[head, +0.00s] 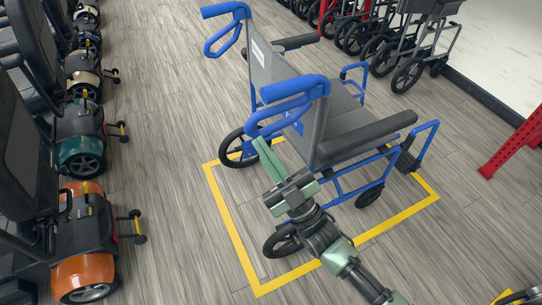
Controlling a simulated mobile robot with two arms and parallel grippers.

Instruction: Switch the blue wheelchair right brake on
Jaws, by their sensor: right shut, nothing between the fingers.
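The blue wheelchair (370,148) stands upright on the floor, its grey backrest (262,68) to the left and its front to the right. Its near side has a dark armrest (368,133), a rear wheel (275,246) partly covered by my arm, and a front caster (369,195). I cannot make out the right brake; it is too small or hidden. My right gripper (262,146) has green fingers closed together with nothing between them. It appears close to the near blue push handle (290,88); I cannot tell if they touch. My left gripper is out of view.
A yellow floor outline (232,238) surrounds the wheelchair. Mobility scooters (85,240) line the left side. More dark wheelchairs (408,72) stand at the top right, and a red post (515,143) is at the right edge. The floor between scooters and wheelchair is clear.

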